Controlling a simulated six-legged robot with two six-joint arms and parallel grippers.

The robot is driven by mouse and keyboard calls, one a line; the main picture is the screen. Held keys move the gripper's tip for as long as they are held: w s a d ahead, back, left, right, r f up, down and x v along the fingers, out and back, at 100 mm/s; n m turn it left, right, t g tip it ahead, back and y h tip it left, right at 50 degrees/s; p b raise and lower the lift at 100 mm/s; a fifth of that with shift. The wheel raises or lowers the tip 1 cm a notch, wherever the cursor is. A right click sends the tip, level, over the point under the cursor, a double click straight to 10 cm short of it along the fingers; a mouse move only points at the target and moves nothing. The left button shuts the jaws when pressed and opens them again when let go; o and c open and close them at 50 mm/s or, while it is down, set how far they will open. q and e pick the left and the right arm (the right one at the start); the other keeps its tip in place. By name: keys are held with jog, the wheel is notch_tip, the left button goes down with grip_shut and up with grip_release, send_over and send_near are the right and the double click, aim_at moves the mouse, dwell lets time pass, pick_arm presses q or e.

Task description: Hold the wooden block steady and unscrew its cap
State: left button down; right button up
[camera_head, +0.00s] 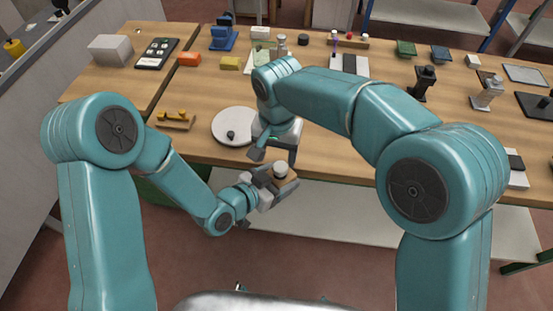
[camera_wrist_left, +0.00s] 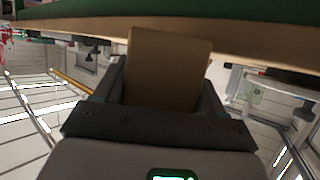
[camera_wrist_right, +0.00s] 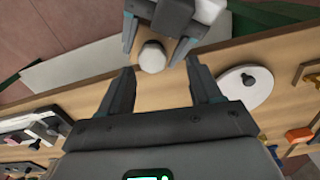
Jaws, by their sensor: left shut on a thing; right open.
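The wooden block (camera_head: 290,184) is held in the air in front of the table's front edge, with its pale round cap (camera_head: 281,169) facing up. My left gripper (camera_head: 275,187) is shut on the block; in the left wrist view the block (camera_wrist_left: 168,68) sits between the two fingers. My right gripper (camera_head: 275,155) is open and empty just above the cap, fingers pointing down.
The wooden table (camera_head: 330,150) stands behind the grippers. On it are a white round disc (camera_head: 226,128) with a dark knob, a yellow-brown piece (camera_head: 176,119), an orange block (camera_head: 189,59) and a blue device (camera_head: 222,38). Free air surrounds the held block in front of the table.

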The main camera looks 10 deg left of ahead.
aim_at(281, 167)
jog(key=shift+r, duration=0.6)
jog(key=shift+c, duration=0.4)
jog(key=r+m, duration=0.2)
jog(key=m, duration=0.1)
jog(key=shift+s+d+r, duration=0.15)
jog(key=shift+d+r, duration=0.05)
jog(key=shift+d, duration=0.2)
jog(key=shift+s+f, duration=0.1)
jog(key=shift+f, duration=0.1)
notch_tip(281, 167, down, 7)
jog(key=shift+f, duration=0.2)
jog(key=shift+c, duration=0.3)
jog(key=c, duration=1)
